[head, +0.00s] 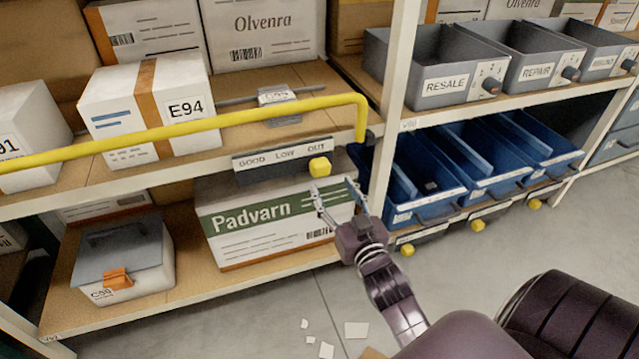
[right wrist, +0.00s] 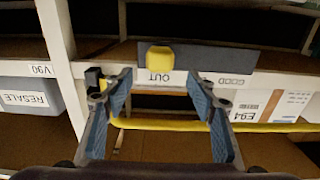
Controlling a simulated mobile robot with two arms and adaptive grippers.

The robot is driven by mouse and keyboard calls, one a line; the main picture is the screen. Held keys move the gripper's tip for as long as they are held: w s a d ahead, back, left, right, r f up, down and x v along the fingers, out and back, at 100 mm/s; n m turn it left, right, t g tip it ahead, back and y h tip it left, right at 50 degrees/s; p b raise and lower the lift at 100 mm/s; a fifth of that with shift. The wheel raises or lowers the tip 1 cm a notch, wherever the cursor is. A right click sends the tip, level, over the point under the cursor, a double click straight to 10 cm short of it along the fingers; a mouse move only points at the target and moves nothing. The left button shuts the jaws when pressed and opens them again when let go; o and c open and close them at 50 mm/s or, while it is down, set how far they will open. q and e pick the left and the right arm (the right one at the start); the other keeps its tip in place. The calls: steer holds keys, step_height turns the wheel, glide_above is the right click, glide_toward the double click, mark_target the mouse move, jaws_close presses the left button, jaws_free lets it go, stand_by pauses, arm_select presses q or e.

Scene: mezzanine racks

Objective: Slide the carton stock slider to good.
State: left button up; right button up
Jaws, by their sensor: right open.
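The carton stock slider has a yellow knob (head: 320,167) on a dark plate (head: 270,164) at the shelf edge. Its label strip (head: 282,152) reads GOOD, LOW, OUT from left to right. The knob is at the right end, by OUT. In the right wrist view, which is upside down, the knob (right wrist: 160,57) is again at OUT, and GOOD lies to the right. My right gripper (head: 335,188) is open and empty, just below and right of the knob in the head view. In the right wrist view its fingers (right wrist: 158,90) stand apart, either side of the knob's line. My left gripper is not in view.
A yellow rail (head: 200,123) runs along the shelf front above the slider, its end bent down at right. A white upright (head: 396,100) stands right of the slider. Blue bins (head: 430,190) have other yellow knobs (head: 407,250) below. A Padvarn carton (head: 265,225) sits underneath.

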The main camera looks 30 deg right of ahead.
mark_target(323, 172)
steer(key=x, duration=0.6)
steer(key=shift+b, duration=0.3)
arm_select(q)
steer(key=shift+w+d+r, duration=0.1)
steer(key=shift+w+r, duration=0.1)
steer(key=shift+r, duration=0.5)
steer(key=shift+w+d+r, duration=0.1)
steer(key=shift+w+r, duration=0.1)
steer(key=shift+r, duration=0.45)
arm_select(e)
steer(key=shift+w+d, duration=0.15)
steer(key=shift+w, duration=0.55)
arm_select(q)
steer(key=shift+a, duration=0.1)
arm_select(e)
steer(key=shift+c, duration=0.6)
jaws_close()
